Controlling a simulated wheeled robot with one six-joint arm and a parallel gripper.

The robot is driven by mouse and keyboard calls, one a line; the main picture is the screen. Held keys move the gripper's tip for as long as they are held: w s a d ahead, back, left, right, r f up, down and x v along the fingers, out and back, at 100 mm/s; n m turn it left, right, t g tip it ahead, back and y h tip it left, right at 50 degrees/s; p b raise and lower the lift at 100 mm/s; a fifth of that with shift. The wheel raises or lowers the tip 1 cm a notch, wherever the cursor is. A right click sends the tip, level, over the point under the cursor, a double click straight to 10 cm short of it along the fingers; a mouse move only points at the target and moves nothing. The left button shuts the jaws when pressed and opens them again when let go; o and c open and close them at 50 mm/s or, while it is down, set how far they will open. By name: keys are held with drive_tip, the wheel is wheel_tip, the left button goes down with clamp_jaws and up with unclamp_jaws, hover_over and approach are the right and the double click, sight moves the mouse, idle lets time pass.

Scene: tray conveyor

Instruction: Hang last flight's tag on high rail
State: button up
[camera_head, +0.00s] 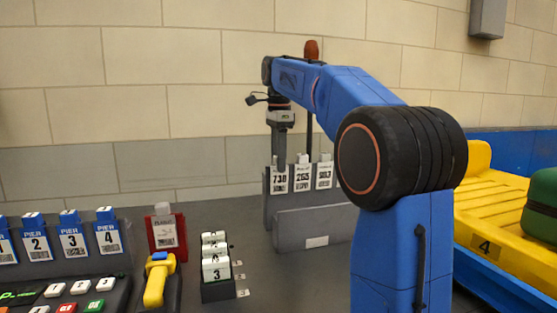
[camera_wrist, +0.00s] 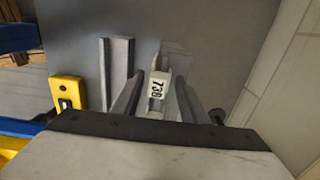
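A white tag marked 738 (camera_head: 279,180) stands at the left end of the row on the upper part of a grey stepped rack (camera_head: 290,220). Tags marked 265 (camera_head: 302,178) and 503 (camera_head: 324,176) stand to its right. My gripper (camera_head: 281,155) points down directly above the 738 tag, its fingertips at the tag's top. In the wrist view the 738 tag (camera_wrist: 156,88) lies between my two fingers, which look apart, with a narrow gap on either side. Contact with the tag cannot be made out. The rack's lower front step carries a blank white label.
A red holder with a card (camera_head: 165,232), a yellow lever (camera_head: 157,280) and a dark rack of number tags (camera_head: 215,272) stand left of the grey rack. Blue PIER tags (camera_head: 72,238) and a button panel (camera_head: 65,295) are farther left. A yellow tray (camera_head: 500,205) with a green case (camera_head: 541,205) is right.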

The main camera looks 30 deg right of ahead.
idle(0.3)
drive_tip(key=shift+r, duration=3.75)
drive_tip(key=shift+s, duration=0.1)
